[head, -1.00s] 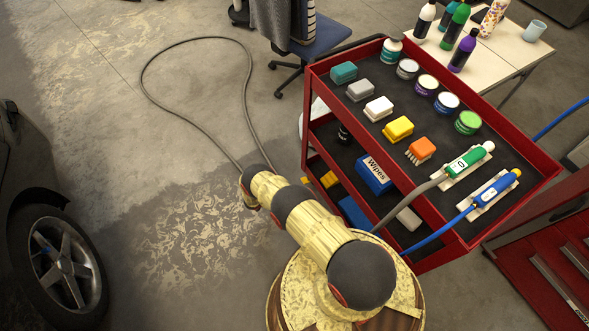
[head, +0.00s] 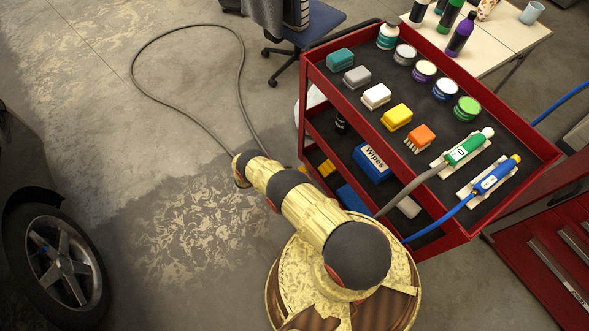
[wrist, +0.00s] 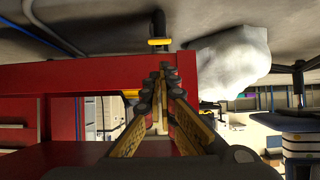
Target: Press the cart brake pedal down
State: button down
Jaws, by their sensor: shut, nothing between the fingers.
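The red cart (head: 455,236) stands right of centre in the head view, and its red frame (wrist: 100,72) fills much of the left of the wrist view. A black part with a yellow bar (wrist: 159,43), which looks like the brake pedal, shows at the top of the wrist view, beyond the fingertips. My gripper (wrist: 163,72) is shut and empty, its fingertips close to the red frame and apart from the yellow bar in the picture. In the head view my arm hides the gripper. I cannot tell whether the pedal is up or down.
Brushes, jars and two corded tools lie on the cart's top. A grey hose (head: 243,80) loops over the floor. A car wheel (head: 60,262) is at the left, and a blue chair (head: 318,28) stands behind. A pale lumpy thing (wrist: 235,65) is right of the fingers.

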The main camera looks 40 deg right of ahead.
jog(key=b+x, duration=0.2)
jog(key=x, duration=0.7)
jog(key=shift+s+d+f, duration=0.1)
jog(key=shift+d, duration=0.05)
